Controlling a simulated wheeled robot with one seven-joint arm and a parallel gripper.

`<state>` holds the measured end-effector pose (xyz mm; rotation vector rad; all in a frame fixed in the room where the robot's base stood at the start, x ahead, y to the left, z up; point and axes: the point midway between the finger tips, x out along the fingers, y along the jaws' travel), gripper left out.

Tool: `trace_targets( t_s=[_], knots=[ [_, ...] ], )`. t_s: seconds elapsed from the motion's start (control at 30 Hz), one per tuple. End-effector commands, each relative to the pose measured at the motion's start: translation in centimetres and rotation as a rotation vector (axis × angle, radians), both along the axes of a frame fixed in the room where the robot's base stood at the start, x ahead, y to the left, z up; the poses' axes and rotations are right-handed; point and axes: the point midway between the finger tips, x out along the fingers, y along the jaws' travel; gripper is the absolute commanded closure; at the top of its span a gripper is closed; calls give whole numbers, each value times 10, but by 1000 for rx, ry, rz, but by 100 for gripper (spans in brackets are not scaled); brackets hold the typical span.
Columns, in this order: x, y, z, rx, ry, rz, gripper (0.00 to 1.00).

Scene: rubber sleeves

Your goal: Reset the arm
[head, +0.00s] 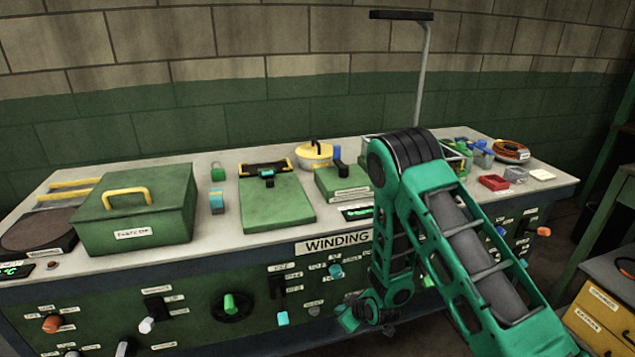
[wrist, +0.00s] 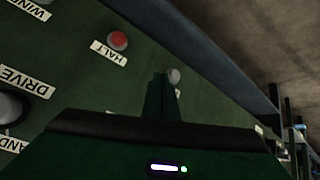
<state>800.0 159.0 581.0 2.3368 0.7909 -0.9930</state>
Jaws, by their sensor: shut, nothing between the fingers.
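My green arm (head: 470,255) rises from the lower right of the head view, bends at a dark elbow and hangs down in front of the winding bench. My gripper (head: 345,320) is low in front of the bench's green front panel. In the wrist view my gripper (wrist: 161,85) shows as a narrow dark green pair of fingers, shut with nothing between them. The panel fills the left of that view, with a red button (wrist: 118,40) beside a HALT label. A grey knob (wrist: 173,75) shows just past the fingertips; I cannot tell whether they touch.
The bench top (head: 340,222) holds a green box (head: 135,215) with a yellow handle, a green plate device (head: 275,203), a yellow-lidded pot (head: 314,156) and small red tray (head: 494,182). Knobs and levers stick out of the panel. A yellow drawer unit (head: 600,310) stands at right.

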Motion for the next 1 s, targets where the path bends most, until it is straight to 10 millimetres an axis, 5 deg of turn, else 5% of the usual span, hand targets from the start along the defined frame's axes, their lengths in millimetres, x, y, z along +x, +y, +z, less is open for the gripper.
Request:
trace_targets(
  t_s=[0.23, 0.47, 0.77, 1.0],
  knots=[
    [14, -72, 83, -36, 95, -144, 100],
    [-2, -144, 153, -60, 194, -301, 100],
    [-59, -234, 238, -69, 327, -540, 100],
    [-132, -291, 297, -48, 437, -749, 100]
  ],
)
